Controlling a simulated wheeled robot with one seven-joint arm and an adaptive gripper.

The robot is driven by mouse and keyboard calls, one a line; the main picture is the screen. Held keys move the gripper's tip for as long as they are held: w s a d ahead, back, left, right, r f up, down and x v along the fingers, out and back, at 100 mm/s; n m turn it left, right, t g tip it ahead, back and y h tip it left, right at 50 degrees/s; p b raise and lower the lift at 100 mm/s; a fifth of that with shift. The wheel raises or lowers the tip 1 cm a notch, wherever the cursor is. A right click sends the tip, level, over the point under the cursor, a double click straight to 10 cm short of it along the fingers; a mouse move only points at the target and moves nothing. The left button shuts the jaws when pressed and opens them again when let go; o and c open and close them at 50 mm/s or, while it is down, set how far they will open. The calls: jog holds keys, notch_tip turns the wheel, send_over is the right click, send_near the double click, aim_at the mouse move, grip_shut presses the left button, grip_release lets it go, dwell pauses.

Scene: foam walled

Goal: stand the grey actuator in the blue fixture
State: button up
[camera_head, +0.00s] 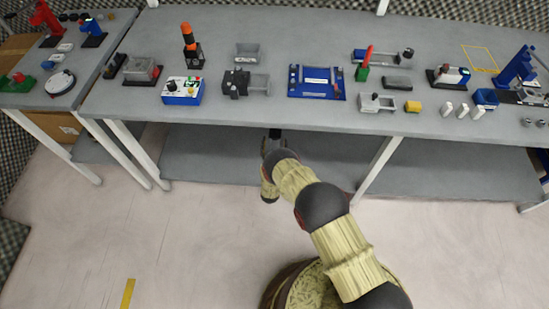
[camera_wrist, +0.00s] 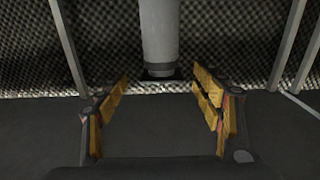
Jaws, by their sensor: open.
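My gripper (camera_head: 274,134) is at the front edge of the long bench, below its top. In the wrist view its jaws (camera_wrist: 161,105) are apart, with nothing between the fingertips. A blue flat frame with raised ends (camera_head: 316,95) lies mid-bench, and a tall blue stand (camera_head: 514,70) is at the right end; I cannot tell which is the fixture. A grey piece with black ends (camera_head: 384,57) lies at the back right of centre and may be the actuator. An upright grey cylinder (camera_wrist: 159,35) on a dark base shows beyond the jaws; I cannot tell what it is.
A lower shelf (camera_head: 240,168) and white legs are below. The floor in front is clear.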

aim_at(274, 139)
jog(key=w+b, duration=0.2)
jog(key=w, duration=0.3)
jog(key=shift+r, duration=0.15)
grip_shut()
dwell(0.9)
jog(key=shift+w+r, duration=0.1)
jog(key=shift+r, duration=0.05)
